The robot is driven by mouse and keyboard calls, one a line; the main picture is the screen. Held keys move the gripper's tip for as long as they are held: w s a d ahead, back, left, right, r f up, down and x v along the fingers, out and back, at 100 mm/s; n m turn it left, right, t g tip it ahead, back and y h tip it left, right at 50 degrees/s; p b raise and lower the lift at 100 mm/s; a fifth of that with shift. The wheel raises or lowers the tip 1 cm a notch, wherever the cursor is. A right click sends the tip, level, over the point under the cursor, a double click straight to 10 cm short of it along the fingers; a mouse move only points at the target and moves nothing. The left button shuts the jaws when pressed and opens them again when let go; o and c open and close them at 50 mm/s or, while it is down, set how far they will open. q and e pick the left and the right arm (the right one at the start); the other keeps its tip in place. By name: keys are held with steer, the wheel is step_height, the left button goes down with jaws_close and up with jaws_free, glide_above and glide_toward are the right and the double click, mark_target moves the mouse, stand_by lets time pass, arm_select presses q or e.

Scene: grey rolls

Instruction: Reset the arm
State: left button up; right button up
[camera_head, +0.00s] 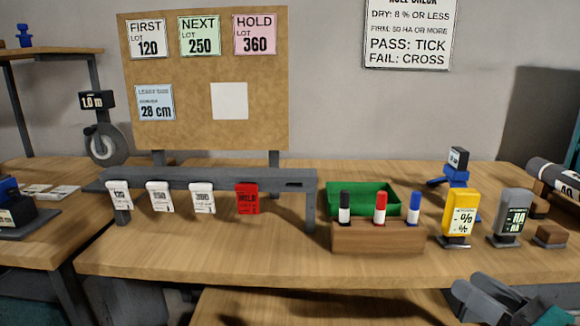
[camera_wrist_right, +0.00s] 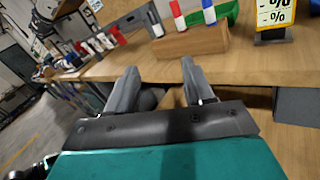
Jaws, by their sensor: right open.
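My right gripper (camera_head: 490,296) is at the lower right of the head view, low by the table's front edge. In the right wrist view its two grey fingers (camera_wrist_right: 160,88) stand apart with nothing between them. It touches no object that I can see. My left gripper is not in either view.
The wooden table (camera_head: 250,264) holds a grey rack (camera_head: 215,180) with several tags. A wooden marker block (camera_head: 375,238), a green bin (camera_head: 340,190), a yellow meter (camera_head: 459,216) and a grey meter (camera_head: 511,215) stand on its right half. A corkboard (camera_head: 205,75) stands behind.

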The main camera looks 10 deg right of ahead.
steer(key=a+f+m+g+h, duration=0.1)
steer(key=a+f+m+h, duration=0.15)
steer(key=f+m, duration=0.75)
steer(key=a+f+m+g+h, duration=0.1)
steer(key=a+f+m+h, duration=0.3)
steer(key=m, duration=0.9)
steer(key=s+a+f+m+g+y+p, duration=0.25)
steer(key=a+f+m+g+y, duration=0.2)
steer(key=a+f+m, duration=0.8)
arm_select(q)
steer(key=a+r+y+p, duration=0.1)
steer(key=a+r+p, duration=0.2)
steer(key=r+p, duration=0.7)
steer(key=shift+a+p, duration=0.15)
steer(key=shift+p, duration=0.7)
arm_select(e)
step_height(320, 180, up, 10)
steer(key=s+d+n+h, duration=0.1)
steer(key=s, duration=0.1)
steer(key=shift+d+r+h, duration=0.25)
steer(key=shift+h, duration=0.05)
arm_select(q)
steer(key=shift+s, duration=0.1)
arm_select(e)
steer(key=shift+s, duration=0.1)
